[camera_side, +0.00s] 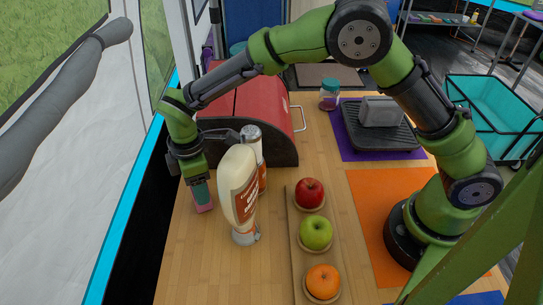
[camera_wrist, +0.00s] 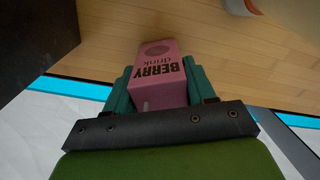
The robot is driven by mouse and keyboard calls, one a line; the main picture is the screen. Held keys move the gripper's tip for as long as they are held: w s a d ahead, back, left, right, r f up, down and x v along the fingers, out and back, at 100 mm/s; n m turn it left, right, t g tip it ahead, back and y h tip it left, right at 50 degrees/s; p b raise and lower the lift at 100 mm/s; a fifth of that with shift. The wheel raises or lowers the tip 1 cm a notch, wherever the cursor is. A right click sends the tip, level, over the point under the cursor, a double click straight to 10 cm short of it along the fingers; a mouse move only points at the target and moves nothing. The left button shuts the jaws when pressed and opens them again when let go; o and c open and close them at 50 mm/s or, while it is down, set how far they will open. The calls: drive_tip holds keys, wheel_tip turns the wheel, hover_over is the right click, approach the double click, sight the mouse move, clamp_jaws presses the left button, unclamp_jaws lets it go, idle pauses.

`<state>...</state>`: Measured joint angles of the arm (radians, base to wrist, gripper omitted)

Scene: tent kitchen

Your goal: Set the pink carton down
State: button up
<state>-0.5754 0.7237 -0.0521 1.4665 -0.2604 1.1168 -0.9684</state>
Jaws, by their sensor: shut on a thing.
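The pink carton (camera_wrist: 160,68), printed "BERRY drink", sits between the two fingers of my gripper (camera_wrist: 158,90) in the wrist view. My gripper is shut on it. In the side view my gripper (camera_side: 197,183) points down at the left edge of the wooden table (camera_side: 205,262). The lower end of the pink carton (camera_side: 203,200) shows below the fingers, close to the tabletop. I cannot tell whether its base touches the wood. The fingers hide its upper part in the side view.
A red bread box (camera_side: 270,110) is behind. A wooden fruit tray (camera_side: 304,268) holds a red apple, green apple and orange. The front left table is clear.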

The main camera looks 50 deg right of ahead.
drive_tip(key=shift+f, duration=0.15)
drive_tip(key=o, duration=1)
